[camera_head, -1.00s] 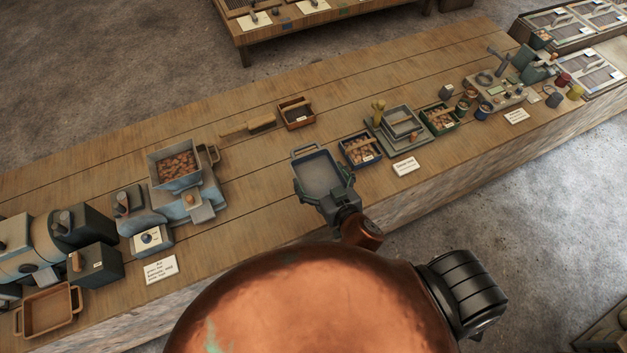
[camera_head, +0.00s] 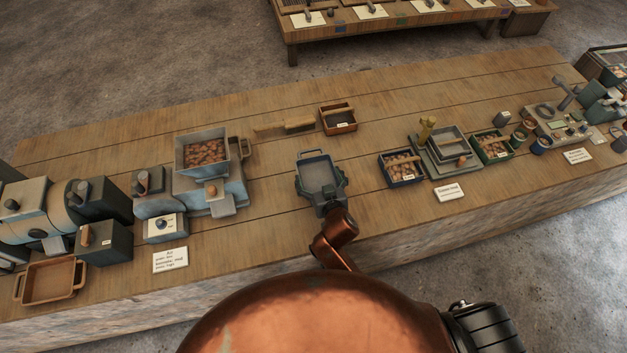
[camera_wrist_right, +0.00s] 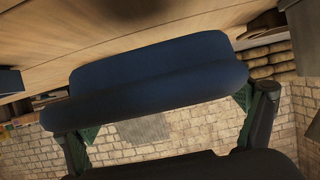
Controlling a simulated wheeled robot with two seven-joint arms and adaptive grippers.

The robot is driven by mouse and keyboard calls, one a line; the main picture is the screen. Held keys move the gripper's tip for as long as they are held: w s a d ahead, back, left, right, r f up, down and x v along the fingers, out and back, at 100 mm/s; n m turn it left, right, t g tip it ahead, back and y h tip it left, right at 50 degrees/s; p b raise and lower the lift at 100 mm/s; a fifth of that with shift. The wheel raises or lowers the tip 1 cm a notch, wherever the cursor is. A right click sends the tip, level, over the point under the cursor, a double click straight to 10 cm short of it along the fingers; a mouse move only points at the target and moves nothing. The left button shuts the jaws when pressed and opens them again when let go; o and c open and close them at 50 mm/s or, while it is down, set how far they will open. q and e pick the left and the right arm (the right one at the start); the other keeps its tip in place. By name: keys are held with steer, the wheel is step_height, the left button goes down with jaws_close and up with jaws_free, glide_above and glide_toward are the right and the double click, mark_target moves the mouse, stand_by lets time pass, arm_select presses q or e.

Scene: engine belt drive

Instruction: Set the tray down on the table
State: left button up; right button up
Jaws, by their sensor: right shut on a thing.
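A small blue-grey tray (camera_head: 318,175) with a loop handle at its far end is held over the wooden table (camera_head: 265,205), near the middle of the head view. My right gripper (camera_head: 322,192) is shut on the tray's near end, its fingers along the sides. In the right wrist view the tray (camera_wrist_right: 160,70) fills the middle as a dark blue body between the two fingers. Whether the tray's underside touches the table cannot be told. My left gripper is in neither view.
A grey machine with a hopper of brown pieces (camera_head: 206,152) stands left of the tray. A blue box of brown pieces (camera_head: 402,169) and a stacked grey tray set (camera_head: 447,150) stand right. A brush (camera_head: 285,127) and a small brown box (camera_head: 338,119) lie behind. Bare tabletop surrounds the tray.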

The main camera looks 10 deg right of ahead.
mark_target(314, 176)
steer(key=w+f, duration=0.1)
steer(key=w+a+f, duration=0.1)
steer(key=shift+w+f+b, duration=0.2)
steer(key=shift+f+b, duration=0.15)
steer(key=shift+f, duration=0.05)
step_height(314, 176, down, 4)
steer(key=shift+w+r+b, duration=0.15)
steer(key=shift+r+b, duration=0.05)
steer(key=shift+b, duration=0.4)
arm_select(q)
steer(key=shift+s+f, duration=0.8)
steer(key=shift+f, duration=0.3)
arm_select(e)
steer(key=shift+r, duration=0.1)
steer(key=o, duration=0.8)
steer(key=shift+f, duration=0.2)
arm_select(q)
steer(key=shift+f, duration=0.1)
arm_select(e)
steer(key=shift+o, duration=1.2)
